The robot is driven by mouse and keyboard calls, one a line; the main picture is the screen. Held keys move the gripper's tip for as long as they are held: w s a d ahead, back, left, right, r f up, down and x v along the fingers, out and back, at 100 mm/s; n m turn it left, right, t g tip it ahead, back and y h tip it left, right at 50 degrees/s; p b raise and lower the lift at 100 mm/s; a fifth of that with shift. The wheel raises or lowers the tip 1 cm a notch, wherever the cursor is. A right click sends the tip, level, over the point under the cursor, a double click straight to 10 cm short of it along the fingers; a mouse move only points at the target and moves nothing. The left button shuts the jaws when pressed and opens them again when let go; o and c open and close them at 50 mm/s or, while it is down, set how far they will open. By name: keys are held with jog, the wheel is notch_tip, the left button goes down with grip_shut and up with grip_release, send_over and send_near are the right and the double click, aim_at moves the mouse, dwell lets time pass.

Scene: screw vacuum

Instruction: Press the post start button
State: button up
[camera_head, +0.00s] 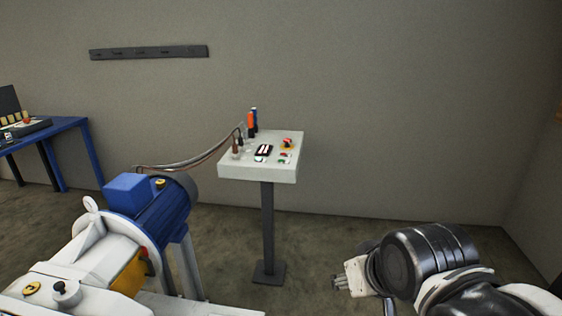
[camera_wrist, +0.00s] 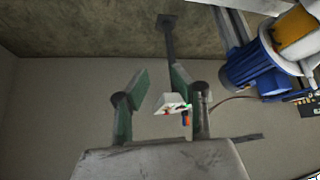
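The control box (camera_head: 255,172) stands on a dark post in the middle of the head view. Its top has a red emergency knob (camera_head: 287,142), small green and red buttons (camera_head: 284,156), a display (camera_head: 264,150) and a pale green-and-white button (camera_head: 260,160). I cannot read labels, so which is the post start button is unclear. In the wrist view the box (camera_wrist: 174,103) appears small and upside down, between my gripper's fingers (camera_wrist: 158,80), which are apart and empty. My gripper is to the right of the post, well away from the box; my arm hides part of it in the head view.
A blue motor and pump (camera_head: 160,212) stand left of the post. Hoses (camera_head: 195,160) run from there to the box. Orange and blue tools (camera_head: 251,122) stand upright at the box's back edge. A blue table (camera_head: 70,127) is at far left. Floor between post and arm is clear.

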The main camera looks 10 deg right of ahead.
grip_shut()
dwell(1.1)
